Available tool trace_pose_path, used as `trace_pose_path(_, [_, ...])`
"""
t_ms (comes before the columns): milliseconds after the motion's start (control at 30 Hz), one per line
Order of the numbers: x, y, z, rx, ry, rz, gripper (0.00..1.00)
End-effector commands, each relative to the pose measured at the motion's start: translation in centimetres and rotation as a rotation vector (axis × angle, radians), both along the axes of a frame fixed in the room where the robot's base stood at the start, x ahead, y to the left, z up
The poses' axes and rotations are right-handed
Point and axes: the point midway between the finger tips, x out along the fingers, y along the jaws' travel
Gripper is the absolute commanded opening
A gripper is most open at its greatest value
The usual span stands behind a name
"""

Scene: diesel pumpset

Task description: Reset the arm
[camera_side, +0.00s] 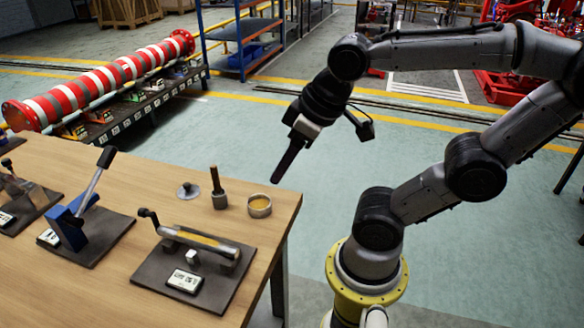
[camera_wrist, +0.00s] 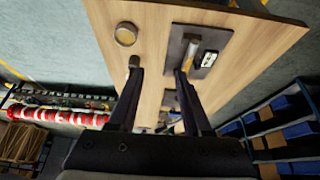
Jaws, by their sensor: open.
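My gripper (camera_side: 288,160) is up in the air near the table's right end, with its fingers pointing down and left. In the side view its fingers overlap each other.
A striped red-white pipe (camera_side: 100,80) lies behind.

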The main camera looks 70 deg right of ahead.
Motion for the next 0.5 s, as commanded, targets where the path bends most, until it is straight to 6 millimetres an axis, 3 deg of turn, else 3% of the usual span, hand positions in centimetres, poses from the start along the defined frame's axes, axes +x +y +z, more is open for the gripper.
trace_pose_path(167, [-1.49,0.29,-0.80,0.007,-0.038,0.002,0.49])
trace_pose_path(500, [-1.54,0.30,-0.85,0.007,-0.038,0.002,0.49])
